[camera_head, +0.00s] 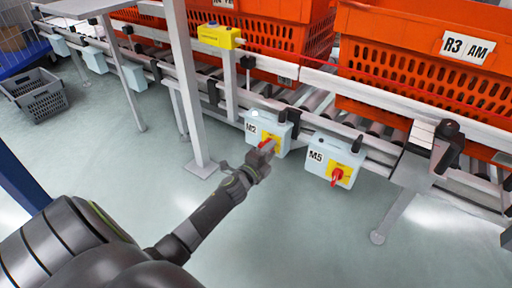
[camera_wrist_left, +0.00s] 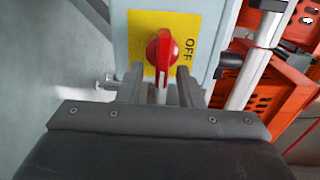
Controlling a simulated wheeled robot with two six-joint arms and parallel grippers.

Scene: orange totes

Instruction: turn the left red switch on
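The left red switch (camera_head: 267,146) is a red rotary knob on a yellow plate, on the light grey box marked M2 (camera_head: 257,130). In the left wrist view the knob (camera_wrist_left: 160,50) fills the middle, with the word OFF on the plate (camera_wrist_left: 185,30) to its right. My left gripper (camera_head: 257,163) is right in front of the M2 knob. In the left wrist view its two fingers (camera_wrist_left: 160,88) are apart, one on each side of the knob's lower end; contact cannot be told. My right gripper is in neither view.
A second grey box marked M5 (camera_head: 327,158) with its own red knob (camera_head: 337,175) hangs to the right. Orange totes (camera_head: 420,70) stand on the roller conveyor behind. A metal post (camera_head: 185,90) rises left of M2. The floor (camera_head: 120,170) in front is clear.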

